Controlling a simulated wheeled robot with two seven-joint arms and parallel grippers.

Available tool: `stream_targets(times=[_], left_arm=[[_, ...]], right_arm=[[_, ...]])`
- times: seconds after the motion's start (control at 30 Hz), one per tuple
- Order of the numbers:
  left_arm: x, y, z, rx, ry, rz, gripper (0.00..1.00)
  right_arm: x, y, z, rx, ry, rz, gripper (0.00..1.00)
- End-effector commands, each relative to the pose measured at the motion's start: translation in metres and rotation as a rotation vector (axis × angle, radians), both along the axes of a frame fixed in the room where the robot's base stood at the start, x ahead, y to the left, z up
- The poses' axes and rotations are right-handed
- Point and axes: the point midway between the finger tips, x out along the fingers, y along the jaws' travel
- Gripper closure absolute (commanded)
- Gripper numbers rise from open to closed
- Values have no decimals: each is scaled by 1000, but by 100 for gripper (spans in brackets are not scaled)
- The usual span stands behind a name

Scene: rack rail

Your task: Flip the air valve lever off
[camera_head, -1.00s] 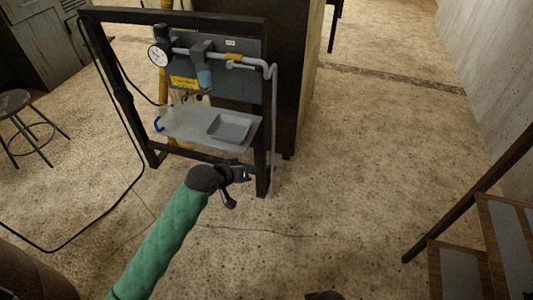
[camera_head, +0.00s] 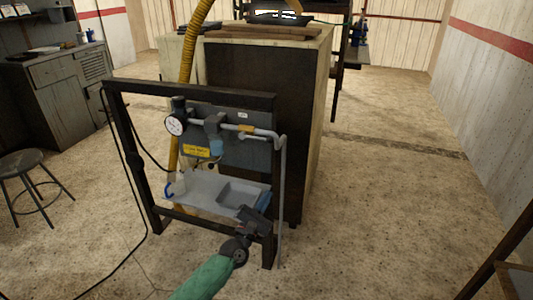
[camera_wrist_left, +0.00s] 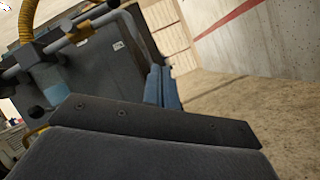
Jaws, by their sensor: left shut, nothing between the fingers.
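The air line runs across a grey panel (camera_head: 230,160) on a dark rack. The yellow-orange valve part (camera_head: 246,128) sits on the pipe near its right end, with a short grey handle just below it. The valve also shows at upper left in the left wrist view (camera_wrist_left: 80,31). My left gripper (camera_head: 263,201) is shut and empty, in front of the shelf's right side, below and apart from the valve. Its blue finger pads (camera_wrist_left: 163,88) show in the left wrist view. My right gripper is out of view.
A round gauge (camera_head: 175,125) is at the pipe's left end. The rack's right post (camera_head: 271,240) and a vertical pipe (camera_head: 281,190) stand close by my gripper.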

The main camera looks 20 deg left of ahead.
Motion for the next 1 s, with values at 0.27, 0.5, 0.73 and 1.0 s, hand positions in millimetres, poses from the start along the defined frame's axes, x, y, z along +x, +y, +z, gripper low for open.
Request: stream_targets(times=[0.27, 0.5, 0.73, 1.0], left_arm=[[-8, 37, 25, -460, -74, -33, 100], [-10, 42, 29, -612, -77, -95, 100], [-10, 41, 29, -632, -72, -109, 100], [-7, 41, 31, -630, -73, -108, 100]], right_arm=[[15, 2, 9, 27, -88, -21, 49], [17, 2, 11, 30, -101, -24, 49], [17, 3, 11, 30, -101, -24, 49], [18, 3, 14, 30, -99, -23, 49]])
